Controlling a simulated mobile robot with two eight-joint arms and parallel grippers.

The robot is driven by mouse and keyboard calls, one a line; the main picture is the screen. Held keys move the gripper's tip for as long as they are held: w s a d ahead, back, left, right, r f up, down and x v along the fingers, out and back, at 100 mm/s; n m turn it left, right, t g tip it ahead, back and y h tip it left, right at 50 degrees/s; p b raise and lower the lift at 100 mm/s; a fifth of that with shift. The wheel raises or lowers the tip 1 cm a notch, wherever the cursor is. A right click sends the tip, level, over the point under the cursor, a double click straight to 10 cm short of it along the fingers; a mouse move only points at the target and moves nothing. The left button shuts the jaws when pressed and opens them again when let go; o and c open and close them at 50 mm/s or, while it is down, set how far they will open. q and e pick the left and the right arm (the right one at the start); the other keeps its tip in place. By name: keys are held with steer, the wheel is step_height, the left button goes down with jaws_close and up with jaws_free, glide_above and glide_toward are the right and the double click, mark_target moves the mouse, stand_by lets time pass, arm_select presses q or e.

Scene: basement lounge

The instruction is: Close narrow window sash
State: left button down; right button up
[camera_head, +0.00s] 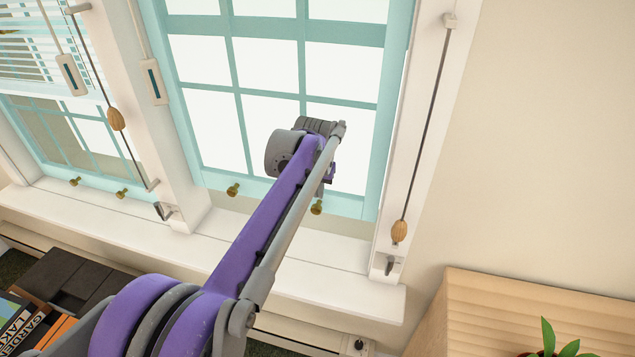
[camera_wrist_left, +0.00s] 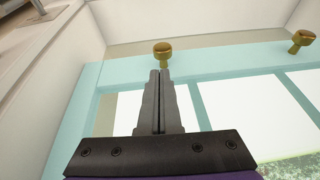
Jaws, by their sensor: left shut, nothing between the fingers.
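The narrow window sash (camera_head: 258,95) is a teal frame with several panes, in the middle of the head view. Its bottom rail (camera_wrist_left: 130,70) carries two brass knobs. A beige strip shows between this rail and the white sill. My left gripper (camera_head: 321,190) is at the lower right of the sash, partly hidden by its own wrist. In the left wrist view its dark fingers are shut and empty, pointing at the near knob (camera_wrist_left: 162,50). I cannot tell whether they touch it. The other knob (camera_wrist_left: 302,40) is off to the right there. My right gripper is not in view.
The white sill (camera_head: 340,251) runs below. Cords with wooden toggles (camera_head: 399,231) hang on the white posts. Another window with blinds (camera_head: 40,60) is at the left. A wooden cabinet (camera_head: 480,300) with a plant (camera_head: 548,338) stands lower right; books (camera_head: 25,320) lie lower left.

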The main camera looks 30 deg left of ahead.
mark_target(317, 206)
arm_select(q)
steer(key=shift+s+x, duration=0.25)
steer(key=shift+x, duration=0.8)
steer(key=shift+s+x, duration=0.2)
steer(key=shift+x, duration=0.85)
steer(key=shift+a+f+b, duration=0.1)
steer(key=shift+f+b, duration=0.05)
steer(key=shift+b, duration=0.15)
step_height(317, 206, down, 15)
steer(key=b, duration=0.5)
steer(key=shift+b, duration=0.35)
steer(key=shift+f, duration=0.25)
steer(key=shift+s, duration=0.15)
steer(key=shift+f, duration=0.1)
